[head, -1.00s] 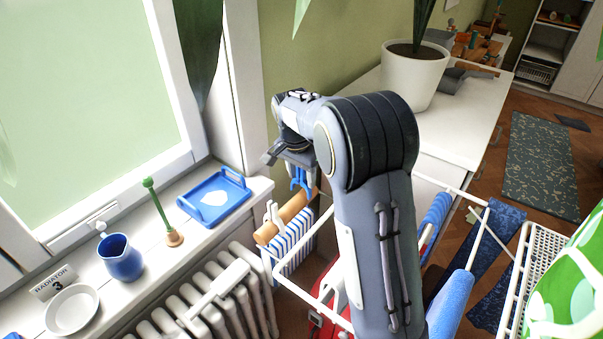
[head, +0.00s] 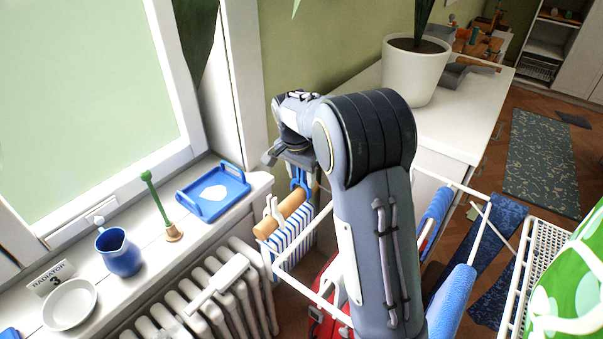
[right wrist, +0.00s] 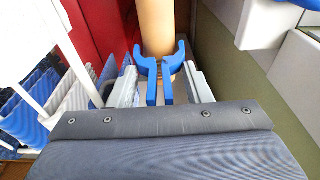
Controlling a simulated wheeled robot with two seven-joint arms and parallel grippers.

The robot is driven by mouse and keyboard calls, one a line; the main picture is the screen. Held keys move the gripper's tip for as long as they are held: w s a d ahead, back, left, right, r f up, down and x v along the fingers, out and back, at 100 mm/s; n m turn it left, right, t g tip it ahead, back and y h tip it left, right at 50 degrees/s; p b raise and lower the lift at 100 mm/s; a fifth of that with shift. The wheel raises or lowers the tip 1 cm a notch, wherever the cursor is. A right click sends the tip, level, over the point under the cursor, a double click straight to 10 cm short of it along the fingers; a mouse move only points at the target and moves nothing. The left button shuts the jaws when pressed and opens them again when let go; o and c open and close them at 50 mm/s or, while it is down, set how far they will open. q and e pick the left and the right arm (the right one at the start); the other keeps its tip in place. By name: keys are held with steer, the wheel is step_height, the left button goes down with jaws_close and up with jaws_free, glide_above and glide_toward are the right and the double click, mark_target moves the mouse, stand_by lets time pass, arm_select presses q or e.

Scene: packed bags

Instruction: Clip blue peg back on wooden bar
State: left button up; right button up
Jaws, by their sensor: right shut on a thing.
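The blue peg (head: 299,178) is held in my right gripper (head: 295,160), at the far end of the wooden bar (head: 292,215). In the right wrist view, my right gripper (right wrist: 160,88) is shut on the handles of the blue peg (right wrist: 152,88). The peg's jaws are spread, one on each side of the wooden bar (right wrist: 157,28). I cannot tell whether they touch it. White pegs (head: 272,212) sit on the bar's near part, above a blue-and-white striped cloth (head: 292,243). My left gripper is not in view.
A white drying rack (head: 318,302) with blue cloths stands close to my right arm. A white radiator (head: 215,295) and a sill with a blue jug (head: 118,251), a plate (head: 70,304) and a blue tray (head: 213,192) lie left. A potted plant (head: 413,75) stands behind.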

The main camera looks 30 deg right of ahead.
steer(key=shift+f+b, duration=0.35)
steer(key=shift+f, duration=0.3)
steer(key=o, duration=1.2)
